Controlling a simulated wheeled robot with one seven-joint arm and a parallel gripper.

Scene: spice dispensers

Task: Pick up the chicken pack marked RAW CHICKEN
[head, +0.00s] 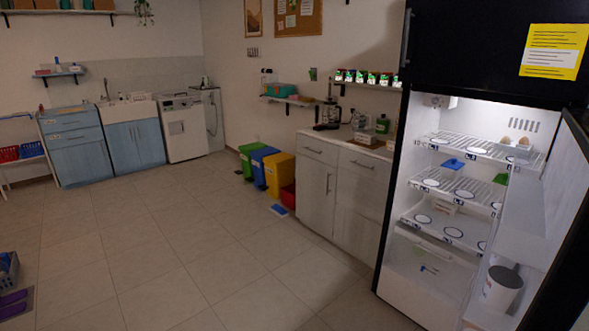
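An open black fridge (484,58) with a white, lit inside stands at the right. Its wire shelves (462,186) carry round white markers. A small pale item (443,208) lies around the lower shelves, too small to identify. I cannot make out a pack marked RAW CHICKEN or read such a label. My gripper and arm are not in view.
A white tub (503,287) sits in the open fridge door at the lower right. A grey counter (341,190) stands left of the fridge. Green, blue and yellow bins (279,174) and a red container (288,196) stand along the wall. The tiled floor is mostly clear.

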